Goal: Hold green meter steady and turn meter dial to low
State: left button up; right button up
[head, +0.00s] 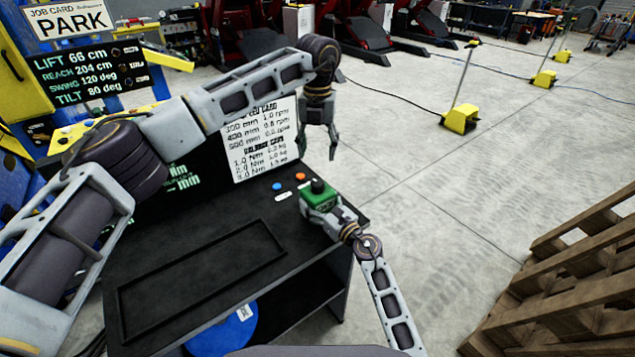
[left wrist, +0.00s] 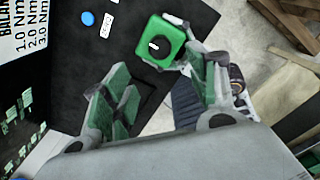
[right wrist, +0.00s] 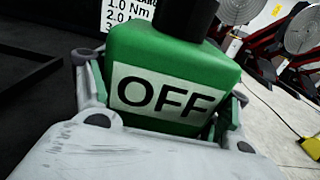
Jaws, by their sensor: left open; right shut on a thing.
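The green meter (head: 318,196) sits at the right end of the black bench, with a black dial (head: 318,186) on top. My right gripper (head: 322,209) is shut on the meter's body; in the right wrist view the fingers flank the meter (right wrist: 220,60), whose label (right wrist: 165,96) reads OFF. The dial's lower part (right wrist: 186,15) shows at the top edge there. My left gripper (head: 319,146) is open and empty, above the meter and apart from it. In the left wrist view the meter (left wrist: 178,40) lies beyond the spread fingers, and its dial (left wrist: 158,46) shows a white mark.
The bench (head: 290,228) has a blue button (head: 277,187), an orange button (head: 300,176) and a shallow framed recess. A white card (head: 262,140) stands behind. A wooden pallet (head: 570,275) is at the right. Open floor lies between.

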aim_at(318, 182)
pick_arm(q)
jog(key=shift+f, duration=0.1)
dwell(0.3)
jog(key=shift+f, duration=5.95)
jog(key=shift+c, duration=0.3)
jog(key=c, duration=1)
